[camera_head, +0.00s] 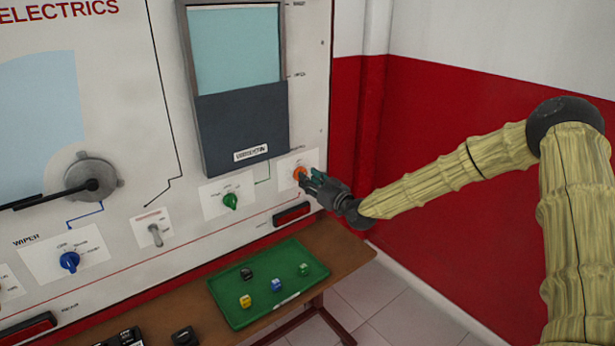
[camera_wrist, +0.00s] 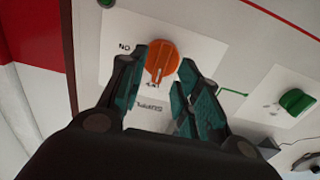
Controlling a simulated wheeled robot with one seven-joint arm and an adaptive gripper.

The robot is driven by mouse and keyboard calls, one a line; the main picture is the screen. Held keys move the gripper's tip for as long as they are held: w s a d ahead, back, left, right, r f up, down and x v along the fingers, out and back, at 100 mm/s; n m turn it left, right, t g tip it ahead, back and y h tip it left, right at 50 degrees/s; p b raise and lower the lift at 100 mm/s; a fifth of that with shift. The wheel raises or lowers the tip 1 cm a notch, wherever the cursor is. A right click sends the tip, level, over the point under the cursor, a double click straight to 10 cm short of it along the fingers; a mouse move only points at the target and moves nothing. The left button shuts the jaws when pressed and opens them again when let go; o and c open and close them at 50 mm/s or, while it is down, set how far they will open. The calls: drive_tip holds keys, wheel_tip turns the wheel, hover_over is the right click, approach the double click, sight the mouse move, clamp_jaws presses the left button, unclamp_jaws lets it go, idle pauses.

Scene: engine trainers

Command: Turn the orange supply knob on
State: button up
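The orange supply knob (camera_head: 299,173) is on a white plate at the right end of the panel, under the window unit. In the wrist view the orange knob (camera_wrist: 161,62) shows a white pointer mark and sits beyond the fingertips, with "SUPPLY" and "ON" lettering around it, upside down. My gripper (camera_head: 309,178) is at the knob's right side in the head view. In the wrist view its teal fingers (camera_wrist: 160,80) are spread, one on each side of the knob, with a gap. I cannot tell whether either finger touches the knob.
A green knob (camera_head: 230,201) is left of the orange one, with a toggle switch (camera_head: 155,235) and a blue wiper knob (camera_head: 69,261) farther left. Below, a wooden shelf (camera_head: 345,250) bears a green tray (camera_head: 232,316) with several small cubes. A red wall is at the right.

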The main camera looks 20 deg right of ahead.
drive_tip(key=shift+x, duration=1)
drive_tip(key=shift+c, duration=0.5)
clamp_jaws()
drive_tip(key=shift+f, duration=0.1)
drive_tip(key=shift+d+f+m+b, duration=0.1)
drive_tip(key=shift+d+m+b, duration=0.05)
drive_tip(key=shift+m+b, duration=4.4)
drive_tip(key=shift+d+f+m+b, duration=0.1)
drive_tip(key=shift+d+m+b, duration=0.1)
drive_tip(key=shift+m+b, duration=4.35)
drive_tip(key=shift+w, duration=0.1)
